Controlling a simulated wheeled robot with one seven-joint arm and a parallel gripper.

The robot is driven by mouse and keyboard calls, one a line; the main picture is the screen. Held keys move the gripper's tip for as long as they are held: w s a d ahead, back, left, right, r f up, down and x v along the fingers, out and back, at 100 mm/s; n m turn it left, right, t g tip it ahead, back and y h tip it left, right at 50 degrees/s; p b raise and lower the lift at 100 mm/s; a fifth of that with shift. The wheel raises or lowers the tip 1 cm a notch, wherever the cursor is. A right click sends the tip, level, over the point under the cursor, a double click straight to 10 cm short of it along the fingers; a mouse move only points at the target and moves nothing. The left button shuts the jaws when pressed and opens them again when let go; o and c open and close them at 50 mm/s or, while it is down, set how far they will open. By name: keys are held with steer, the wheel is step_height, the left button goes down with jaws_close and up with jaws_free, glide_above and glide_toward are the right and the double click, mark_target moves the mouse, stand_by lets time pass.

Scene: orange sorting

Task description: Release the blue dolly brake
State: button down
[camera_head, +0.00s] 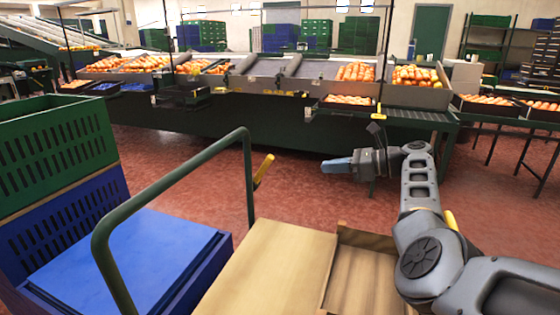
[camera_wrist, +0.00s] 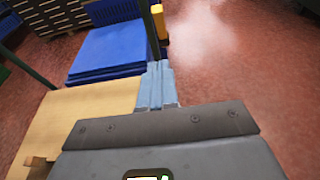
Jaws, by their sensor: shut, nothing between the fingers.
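My gripper (camera_head: 337,165) is shut and empty, its light-blue fingers held together above the red floor. Its fingers also show in the wrist view (camera_wrist: 155,84). A yellow lever (camera_head: 263,171) sticks out from the upright of a green tubular handle (camera_head: 175,180), left of my gripper and apart from it. In the wrist view the yellow lever (camera_wrist: 159,22) is above the fingertips. Blue crates with a flat blue top (camera_head: 125,260) stand beyond the handle at left. No wheels or base of a blue dolly are visible, so I cannot tell whether this lever is its brake.
A wooden board (camera_head: 262,270) and a wooden tray (camera_head: 365,270) lie in front of me. A green crate (camera_head: 55,145) stands on a blue one at left. A dark sorting bench (camera_head: 250,125) with oranges runs across the back. Red floor between is clear.

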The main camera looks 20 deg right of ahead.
steer(key=shift+a, duration=0.1)
steer(key=w+a+b, duration=0.3)
steer(key=w+a, duration=0.4)
steer(key=a, duration=0.3)
steer(key=shift+w+a+f+b, duration=0.2)
steer(key=shift+w+f+b, duration=0.1)
steer(key=shift+w+b, duration=0.05)
steer(key=shift+r, duration=0.1)
